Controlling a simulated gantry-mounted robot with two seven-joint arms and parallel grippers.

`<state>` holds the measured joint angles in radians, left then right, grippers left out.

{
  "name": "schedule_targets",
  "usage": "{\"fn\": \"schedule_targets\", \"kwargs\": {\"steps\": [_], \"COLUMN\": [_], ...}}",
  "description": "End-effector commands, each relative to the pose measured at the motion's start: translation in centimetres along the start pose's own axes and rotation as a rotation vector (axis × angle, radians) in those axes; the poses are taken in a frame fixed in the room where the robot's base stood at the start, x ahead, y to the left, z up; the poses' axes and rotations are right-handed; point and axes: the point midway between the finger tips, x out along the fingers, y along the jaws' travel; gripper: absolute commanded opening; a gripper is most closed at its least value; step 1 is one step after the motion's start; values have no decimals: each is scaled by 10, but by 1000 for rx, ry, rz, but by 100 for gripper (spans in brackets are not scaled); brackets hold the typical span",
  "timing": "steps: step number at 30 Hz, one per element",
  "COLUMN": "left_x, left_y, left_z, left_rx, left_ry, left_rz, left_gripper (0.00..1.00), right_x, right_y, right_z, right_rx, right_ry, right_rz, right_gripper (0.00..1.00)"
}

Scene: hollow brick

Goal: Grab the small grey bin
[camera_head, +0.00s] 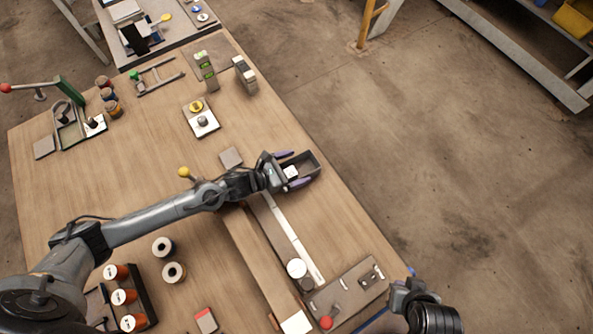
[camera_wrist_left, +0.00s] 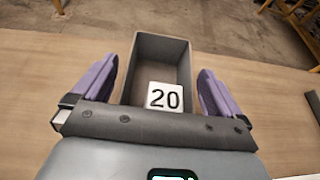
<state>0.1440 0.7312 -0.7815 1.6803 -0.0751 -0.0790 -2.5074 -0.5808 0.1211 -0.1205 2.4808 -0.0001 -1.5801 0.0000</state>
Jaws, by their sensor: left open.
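The small grey bin (camera_head: 308,160) is an open, dark grey rectangular box on the wooden table near its right edge. In the left wrist view the bin (camera_wrist_left: 160,62) lies straight ahead, with a white "20" label (camera_wrist_left: 164,97) on its near end. My left gripper (camera_head: 293,170) is open, its purple fingers on either side of the bin's near end. In the wrist view small gaps show between the fingers and the bin walls. The bin looks empty. At the lower right, part of what looks like my right arm shows; its fingers cannot be made out.
A grey square plate (camera_head: 231,158) lies just left of my left gripper. A long white strip (camera_head: 290,236) runs toward the front from below it. A scale-like device (camera_head: 202,120) and upright blocks (camera_head: 245,75) stand farther back. Bare floor lies beyond the table's right edge.

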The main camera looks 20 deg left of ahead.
Motion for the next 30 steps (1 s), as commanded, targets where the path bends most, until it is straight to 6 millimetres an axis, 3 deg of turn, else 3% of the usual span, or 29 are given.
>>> {"fn": "schedule_targets", "kwargs": {"steps": [3, 12, 23, 30], "left_x": [0, 0, -1, -7], "left_y": [0, 0, 0, 0], "left_z": [0, 0, 4, 18], "left_rx": [0, 0, 0, 3], "left_ry": [0, 0, -4, -4], "left_rz": [0, 0, 0, 0], "left_gripper": [100, 54, 53, 53], "right_x": [0, 0, 0, -1], "right_y": [1, 1, 0, -1], "right_z": [0, 0, -1, -1], "right_rx": [-4, -4, 3, 6], "right_ry": [-1, 0, 1, 1], "right_rz": [4, 4, -2, -3], "right_gripper": [0, 0, 0, 0]}}
